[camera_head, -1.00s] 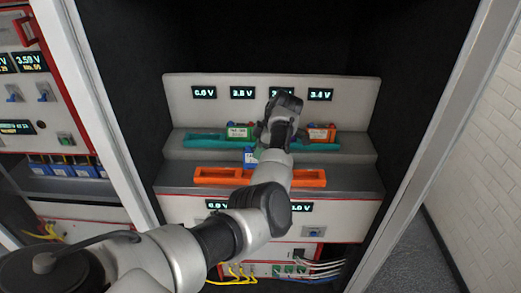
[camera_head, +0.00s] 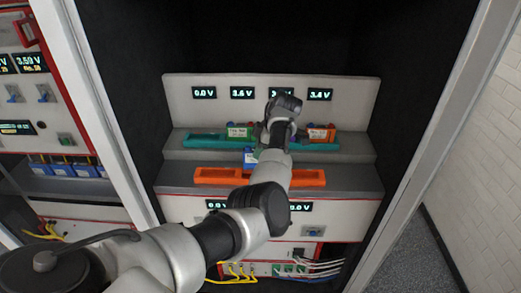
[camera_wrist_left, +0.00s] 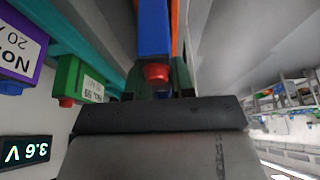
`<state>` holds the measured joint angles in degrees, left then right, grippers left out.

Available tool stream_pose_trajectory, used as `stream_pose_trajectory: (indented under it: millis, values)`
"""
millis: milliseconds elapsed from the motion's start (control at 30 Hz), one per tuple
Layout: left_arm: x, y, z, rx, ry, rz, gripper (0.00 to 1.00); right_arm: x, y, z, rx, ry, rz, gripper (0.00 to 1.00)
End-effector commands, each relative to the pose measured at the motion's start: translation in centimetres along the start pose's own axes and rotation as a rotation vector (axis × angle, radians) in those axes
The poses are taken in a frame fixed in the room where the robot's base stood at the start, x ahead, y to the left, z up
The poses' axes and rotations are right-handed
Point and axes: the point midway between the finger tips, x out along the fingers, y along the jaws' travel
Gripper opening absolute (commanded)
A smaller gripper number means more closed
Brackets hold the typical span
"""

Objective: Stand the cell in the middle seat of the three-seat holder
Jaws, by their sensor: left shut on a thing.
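The orange three-seat holder (camera_head: 215,176) lies on the lower step. A blue cell (camera_head: 249,157) shows at its middle, beside my left gripper (camera_head: 262,153). In the left wrist view the blue cell (camera_wrist_left: 153,30), with a red terminal, is between the fingers of my left gripper (camera_wrist_left: 160,85), which is shut on it. An orange strip of the holder (camera_wrist_left: 176,25) shows right behind the cell. The cell's lower end is hidden, so I cannot tell whether it is fully down in the seat. My right gripper is not in view.
A teal holder (camera_head: 205,141) on the upper step bears a green cell (camera_head: 238,132) and an orange cell (camera_head: 320,133); my arm hides its middle. A purple cell (camera_wrist_left: 20,50) shows in the left wrist view. Cabinet frames stand left and right.

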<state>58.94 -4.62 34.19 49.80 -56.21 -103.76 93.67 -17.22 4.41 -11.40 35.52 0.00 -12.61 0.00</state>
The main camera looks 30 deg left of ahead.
Motion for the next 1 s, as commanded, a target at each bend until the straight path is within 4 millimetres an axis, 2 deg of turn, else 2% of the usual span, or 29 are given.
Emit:
stream_pose_trajectory:
  millis: [1000]
  values:
    - [1.5,0.0,0.6,-0.001,0.001,0.001,0.00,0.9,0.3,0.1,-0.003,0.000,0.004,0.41]
